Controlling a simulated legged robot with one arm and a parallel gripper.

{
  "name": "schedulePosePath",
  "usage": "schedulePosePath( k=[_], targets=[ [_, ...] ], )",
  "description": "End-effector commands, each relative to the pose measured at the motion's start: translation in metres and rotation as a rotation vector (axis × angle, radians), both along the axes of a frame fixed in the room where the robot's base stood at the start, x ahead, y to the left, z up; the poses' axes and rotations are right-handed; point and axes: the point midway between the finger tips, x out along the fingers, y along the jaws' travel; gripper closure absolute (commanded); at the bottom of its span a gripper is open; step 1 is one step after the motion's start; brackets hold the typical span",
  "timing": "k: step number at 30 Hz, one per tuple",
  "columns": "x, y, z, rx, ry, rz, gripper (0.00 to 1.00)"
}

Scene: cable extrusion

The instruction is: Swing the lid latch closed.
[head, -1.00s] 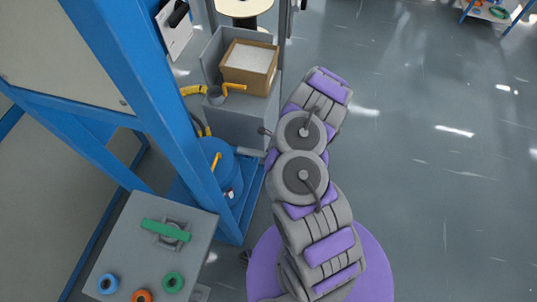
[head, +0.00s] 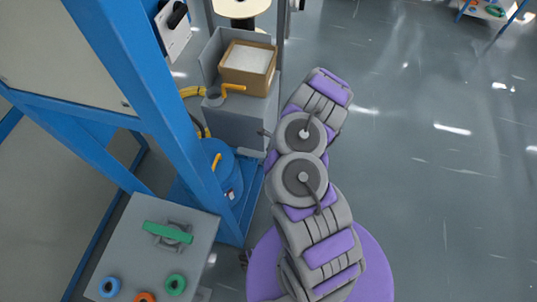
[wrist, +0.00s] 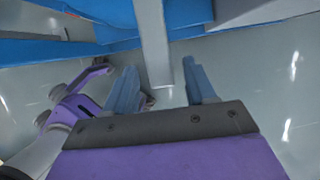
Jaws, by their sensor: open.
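My gripper (wrist: 160,92) shows in the wrist view with its two blue-grey fingers apart. A grey upright bar (wrist: 152,40) reaches down between the fingers; I cannot tell whether it touches them. No part is clearly recognisable as the lid latch. In the head view a yellow lever (head: 217,161) stands at the blue drum (head: 220,177), and another yellow lever (head: 234,87) sits on the grey cabinet (head: 237,122). A green handle (head: 167,232) lies on a round grey mount. My gripper's fingers cannot be made out in the head view.
A blue frame post (head: 160,110) rises left of my arm. A grey worktop (head: 125,240) at lower left holds blue, orange and green rings. An open carton (head: 247,64) of white material sits on the cabinet.

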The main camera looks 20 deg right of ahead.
Motion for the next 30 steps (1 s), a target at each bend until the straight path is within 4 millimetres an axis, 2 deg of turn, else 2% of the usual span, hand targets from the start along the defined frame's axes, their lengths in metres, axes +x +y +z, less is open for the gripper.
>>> schedulePosePath(
  k=[5, 11, 30],
  targets=[
    [-0.001, -0.001, 0.002, 0.000, 0.000, 0.000, 0.45],
    [-0.006, -0.006, 0.022, 0.001, 0.002, -0.002, 0.45],
    [-0.033, -0.043, 0.134, 0.000, 0.000, -0.001, 0.45]
  ],
)
